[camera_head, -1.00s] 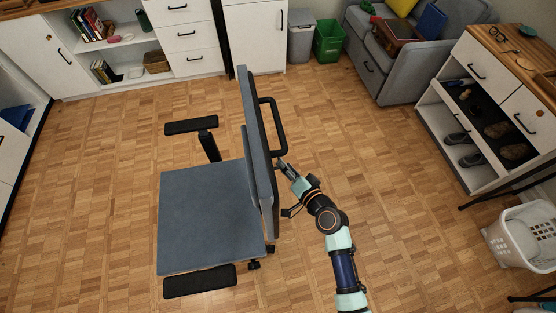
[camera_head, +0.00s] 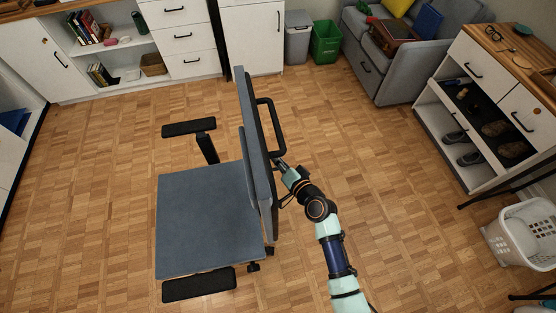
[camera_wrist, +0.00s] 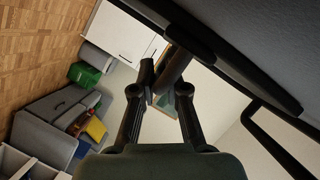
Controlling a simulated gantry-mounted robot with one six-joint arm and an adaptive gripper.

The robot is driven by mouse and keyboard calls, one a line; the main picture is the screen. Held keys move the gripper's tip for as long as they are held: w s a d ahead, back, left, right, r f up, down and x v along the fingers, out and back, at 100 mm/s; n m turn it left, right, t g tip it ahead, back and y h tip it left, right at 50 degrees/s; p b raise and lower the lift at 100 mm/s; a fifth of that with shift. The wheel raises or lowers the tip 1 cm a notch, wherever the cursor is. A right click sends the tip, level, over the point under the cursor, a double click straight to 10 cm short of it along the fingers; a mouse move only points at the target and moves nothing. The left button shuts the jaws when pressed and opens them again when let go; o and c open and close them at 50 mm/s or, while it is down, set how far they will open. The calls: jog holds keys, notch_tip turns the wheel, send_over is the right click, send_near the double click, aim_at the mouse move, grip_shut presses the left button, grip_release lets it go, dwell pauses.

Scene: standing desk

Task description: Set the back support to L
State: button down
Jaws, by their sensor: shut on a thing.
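The blue-grey office chair shows in the head view, with its seat (camera_head: 205,215) facing left and its back support (camera_head: 250,125) upright and nearly edge-on. A black loop handle (camera_head: 277,125) stands out from the rear of the back support. My gripper (camera_head: 280,165) is behind the back support, just below the loop. In the wrist view my gripper (camera_wrist: 163,95) is shut on a short dark bar (camera_wrist: 177,63) that sticks out from the back support (camera_wrist: 275,45). The bar's end between the fingers is partly hidden. No L marking is readable.
Black armrests (camera_head: 188,127) flank the seat. A grey sofa (camera_head: 375,65), a green bin (camera_head: 326,42) and a grey bin (camera_head: 298,37) stand at the back. A white basket (camera_head: 520,238) is at the right. The wooden floor (camera_head: 390,190) around the chair is mostly clear.

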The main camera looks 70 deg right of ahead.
notch_tip(320, 180, down, 11)
jog(key=b, duration=1)
jog(key=shift+r+b, duration=0.2)
jog(key=shift+b, duration=0.1)
jog(key=c, duration=1.2)
grip_release()
jog(key=shift+a, duration=0.1)
